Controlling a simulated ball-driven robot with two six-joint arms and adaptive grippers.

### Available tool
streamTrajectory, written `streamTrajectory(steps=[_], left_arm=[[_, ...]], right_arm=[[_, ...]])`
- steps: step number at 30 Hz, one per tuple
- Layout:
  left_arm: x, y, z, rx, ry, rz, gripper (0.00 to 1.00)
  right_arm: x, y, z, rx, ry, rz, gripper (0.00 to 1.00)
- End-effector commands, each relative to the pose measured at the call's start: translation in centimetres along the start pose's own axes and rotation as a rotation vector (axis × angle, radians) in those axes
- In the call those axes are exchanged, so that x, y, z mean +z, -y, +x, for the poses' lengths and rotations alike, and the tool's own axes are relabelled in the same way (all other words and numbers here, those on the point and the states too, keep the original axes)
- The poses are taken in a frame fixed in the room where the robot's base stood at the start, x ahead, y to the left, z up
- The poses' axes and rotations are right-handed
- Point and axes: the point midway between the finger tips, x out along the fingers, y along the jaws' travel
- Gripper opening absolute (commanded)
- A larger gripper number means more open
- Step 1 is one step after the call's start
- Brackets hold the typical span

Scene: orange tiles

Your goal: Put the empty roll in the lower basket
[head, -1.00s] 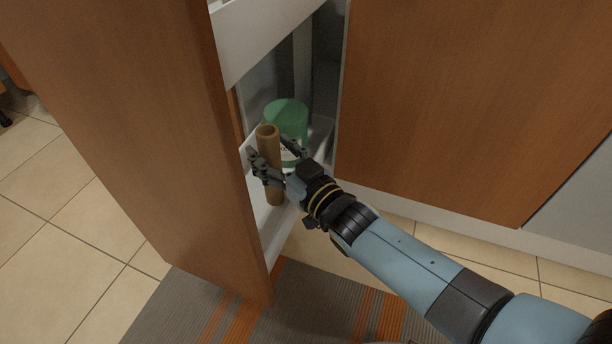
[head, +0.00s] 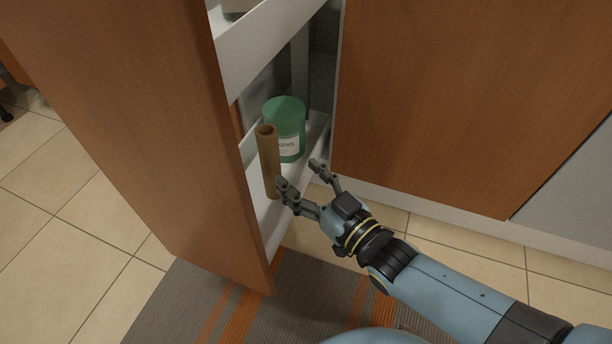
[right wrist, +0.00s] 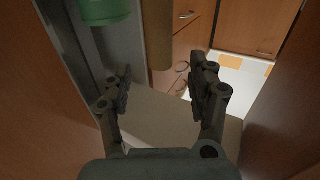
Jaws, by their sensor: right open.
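The empty roll (head: 268,160) is a brown cardboard tube. It stands nearly upright in the lower basket (head: 273,228), a white shelf of the pulled-out cabinet unit. The roll also shows at the top of the right wrist view (right wrist: 157,35), beyond the fingers. My right gripper (head: 299,174) is open and empty, just right of the roll and outside the basket's near side. One finger overlaps the roll's lower part in the head view; I cannot tell whether they touch. My left gripper is not in view.
A green canister (head: 285,116) with a white label stands behind the roll in the same basket. An upper white basket (head: 262,49) hangs above. The tall wooden front panel (head: 130,120) is on the left. A striped rug (head: 200,305) lies below.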

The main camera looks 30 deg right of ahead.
Motion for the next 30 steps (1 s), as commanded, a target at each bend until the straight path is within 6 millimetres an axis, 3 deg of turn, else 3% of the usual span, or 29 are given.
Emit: streamTrajectory(steps=[10,13,15,21,25,30], left_arm=[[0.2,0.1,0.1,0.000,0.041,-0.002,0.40],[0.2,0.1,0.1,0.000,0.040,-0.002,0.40],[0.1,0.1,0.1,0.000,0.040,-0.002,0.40],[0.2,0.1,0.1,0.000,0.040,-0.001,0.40],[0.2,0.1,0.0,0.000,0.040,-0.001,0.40],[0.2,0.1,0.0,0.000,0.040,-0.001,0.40]], right_arm=[[0.1,-0.2,-1.6,0.007,0.018,-0.005,0.59],[0.2,-1.0,-4.7,0.037,0.107,-0.017,0.59],[-0.1,-1.6,-8.0,0.065,0.207,-0.028,0.59],[-2.7,-2.1,-16.6,0.098,0.487,-0.035,0.59],[-4.2,-1.9,-19.4,0.093,0.590,-0.031,0.59],[-4.6,-1.8,-20.0,0.091,0.616,-0.030,0.59]])
